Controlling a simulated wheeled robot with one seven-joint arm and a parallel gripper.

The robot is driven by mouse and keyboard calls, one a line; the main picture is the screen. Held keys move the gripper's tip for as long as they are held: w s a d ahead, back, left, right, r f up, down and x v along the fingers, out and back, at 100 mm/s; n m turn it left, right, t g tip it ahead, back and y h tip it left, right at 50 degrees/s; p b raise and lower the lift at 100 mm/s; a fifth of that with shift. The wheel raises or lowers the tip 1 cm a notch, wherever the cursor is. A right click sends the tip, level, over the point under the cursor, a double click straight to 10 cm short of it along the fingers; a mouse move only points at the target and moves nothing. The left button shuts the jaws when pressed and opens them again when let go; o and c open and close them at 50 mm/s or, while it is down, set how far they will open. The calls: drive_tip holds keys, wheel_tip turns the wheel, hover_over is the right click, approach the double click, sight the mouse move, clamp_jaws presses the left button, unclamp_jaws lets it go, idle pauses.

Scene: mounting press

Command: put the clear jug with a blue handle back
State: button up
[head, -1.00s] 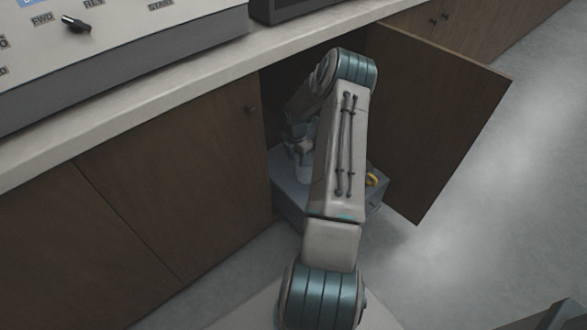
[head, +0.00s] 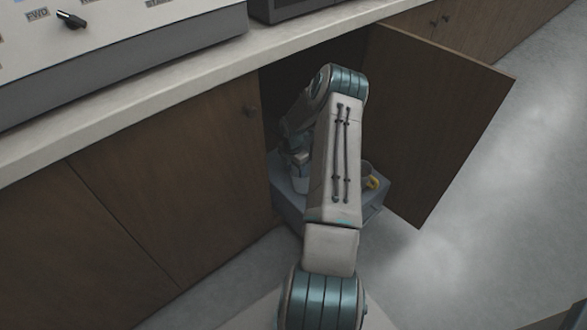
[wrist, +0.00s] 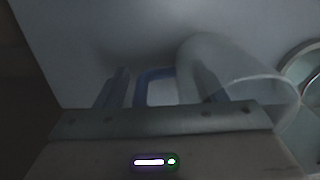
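The clear jug (wrist: 228,62) lies in the wrist view just beyond my gripper, a see-through round body with its rim toward the right. Its blue handle (wrist: 155,74) shows between my gripper's two fingers. My gripper (wrist: 162,86) is open, with one finger left of the handle and the other beside the jug's wall; I cannot tell whether either touches. In the head view my arm reaches into the open cabinet and hides most of the jug and gripper.
The open wooden door (head: 440,125) stands right of my arm. A yellow-handled item (head: 372,183) is on the shelf's right side. Another round rim (wrist: 302,65) shows at the wrist view's right edge. The counter (head: 130,105) overhangs the cabinet; floor is clear at right.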

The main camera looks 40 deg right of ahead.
wheel_tip(320, 180, up, 12)
drive_tip(key=p, duration=0.4)
drive_tip(key=shift+w+r, duration=0.1)
drive_tip(key=shift+r, duration=0.05)
idle(0.4)
